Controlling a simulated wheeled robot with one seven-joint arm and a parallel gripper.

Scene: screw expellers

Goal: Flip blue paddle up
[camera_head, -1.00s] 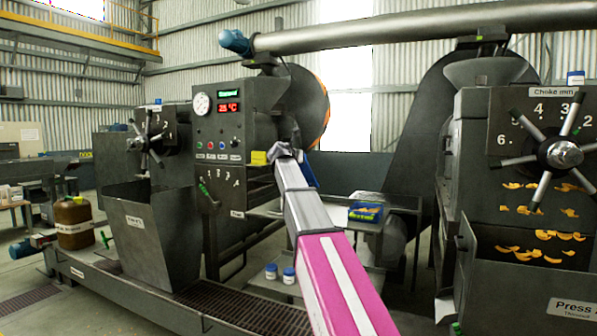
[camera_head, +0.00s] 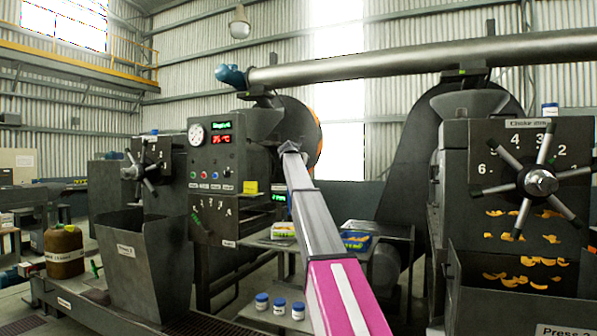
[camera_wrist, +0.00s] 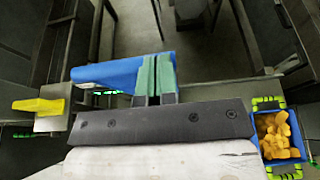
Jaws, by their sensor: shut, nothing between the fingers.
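The blue paddle (camera_wrist: 110,72) lies across the wrist view, its broad face running left from my gripper's fingers. My gripper (camera_wrist: 157,75) is shut and empty, its two green-padded fingers together at the paddle's right end. The fingers overlap the paddle in the picture; I cannot tell whether they touch it. A yellow paddle (camera_wrist: 38,106) sits to its left on a grey mount, and it shows on the control panel in the head view (camera_head: 250,187). In the head view my arm reaches the panel's right side and hides most of the blue paddle and the fingers.
A blue tray of orange pieces (camera_wrist: 277,135) lies at the right of the wrist view. The panel (camera_head: 215,165) carries a gauge, displays and buttons. A hopper (camera_head: 145,265) stands left; a press with a spoked handwheel (camera_head: 540,182) stands right. Small jars (camera_head: 279,306) sit low between.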

